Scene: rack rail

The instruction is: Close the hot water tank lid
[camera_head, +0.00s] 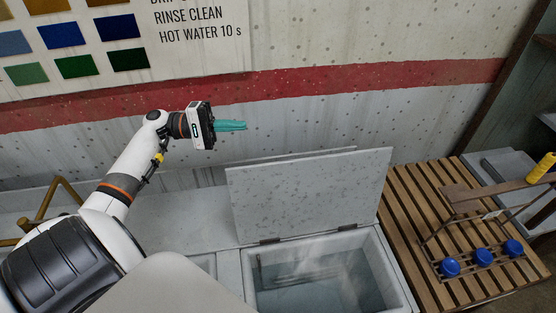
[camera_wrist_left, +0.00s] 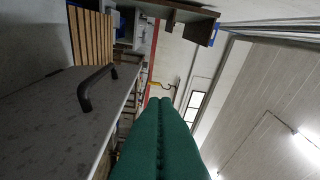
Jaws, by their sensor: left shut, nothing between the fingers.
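The hot water tank (camera_head: 397,273) is a grey basin with water in it, at the lower middle of the head view. In the left wrist view the lid (camera_wrist_left: 60,118) shows as a grey panel on the left with a dark bar handle (camera_wrist_left: 97,84). My left gripper (camera_head: 245,125) has green fingers, which are shut with nothing between them. It is above and left of the lid's top edge, apart from it. My right gripper is not in view.
A wooden slatted bench (camera_head: 418,205) stands right of the tank, with a wire rack holding blue-capped items (camera_head: 483,257). A yellow roll (camera_head: 541,167) is at the far right. The wall with a red stripe (camera_head: 290,83) is behind. A grey counter (camera_head: 185,215) lies left of the lid.

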